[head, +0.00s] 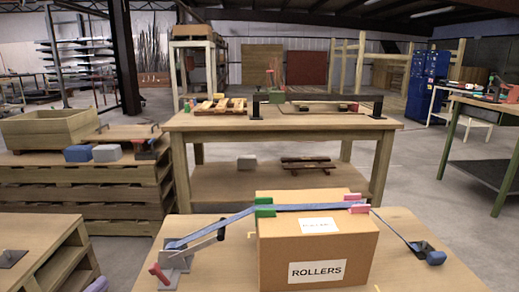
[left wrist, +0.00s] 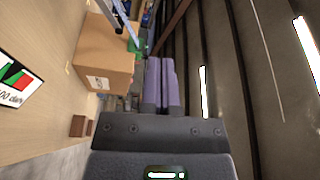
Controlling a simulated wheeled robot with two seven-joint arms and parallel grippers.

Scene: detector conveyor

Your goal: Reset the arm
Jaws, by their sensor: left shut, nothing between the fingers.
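The tip of my left gripper (head: 97,286) shows as a small purple-grey shape at the bottom left edge of the head view, beside the front table and left of the box. In the left wrist view the two purple fingers (left wrist: 161,82) lie side by side, shut and empty, touching nothing. My right gripper is in neither view.
A cardboard box (head: 280,236) marked ROLLERS stands on the front table (head: 418,262). A blue strip (head: 308,208) with green and pink blocks crosses its top. Pallet stacks (head: 110,181) stand left; a wooden workbench (head: 300,123) stands behind.

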